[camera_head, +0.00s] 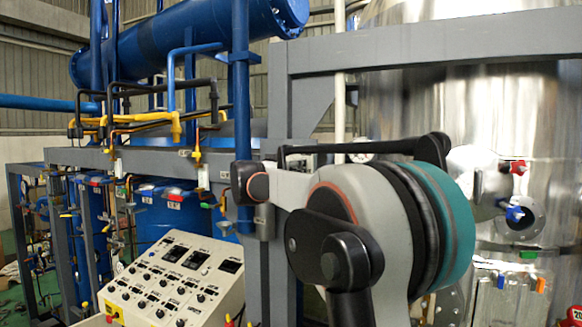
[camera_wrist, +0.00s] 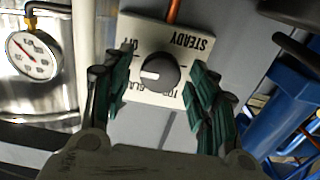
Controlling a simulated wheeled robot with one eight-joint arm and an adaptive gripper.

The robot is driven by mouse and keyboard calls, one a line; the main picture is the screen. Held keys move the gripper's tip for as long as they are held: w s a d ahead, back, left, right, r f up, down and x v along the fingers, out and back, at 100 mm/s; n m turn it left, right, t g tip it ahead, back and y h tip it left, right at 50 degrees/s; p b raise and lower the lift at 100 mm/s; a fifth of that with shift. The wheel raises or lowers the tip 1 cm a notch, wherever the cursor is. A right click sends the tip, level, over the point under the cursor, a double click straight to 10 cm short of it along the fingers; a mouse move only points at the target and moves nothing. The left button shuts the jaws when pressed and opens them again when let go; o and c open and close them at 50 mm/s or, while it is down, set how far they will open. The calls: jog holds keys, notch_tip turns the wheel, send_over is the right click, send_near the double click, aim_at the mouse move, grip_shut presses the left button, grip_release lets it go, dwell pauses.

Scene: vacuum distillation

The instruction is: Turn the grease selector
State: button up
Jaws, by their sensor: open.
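In the wrist view, the grease selector is a round dark knob (camera_wrist: 159,73) with a pale pointer mark on its left side. It sits on a white plate (camera_wrist: 150,30) whose lettering, upside down here, includes "STEADY" and "OFF"; other words are partly hidden. My gripper (camera_wrist: 155,80) is open, with one green-padded finger on each side of the knob. Gaps show between the knob and both fingers, and nothing is held. In the head view, my arm blocks the middle, and I cannot make out the selector or my gripper there.
In the wrist view, a pressure gauge (camera_wrist: 34,55) is at the left and blue equipment (camera_wrist: 285,100) at the right. An orange pipe (camera_wrist: 173,11) meets the plate's upper edge. In the head view, a control panel (camera_head: 176,278) and a grey frame (camera_head: 430,48) stand around my arm.

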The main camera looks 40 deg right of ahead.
jog(key=c, duration=1)
jog(key=shift+c, duration=0.2)
jog(key=n+b, duration=0.3)
jog(key=n, duration=0.8)
jog(key=shift+w+n+b, duration=0.15)
jog(key=shift+n+b, duration=0.15)
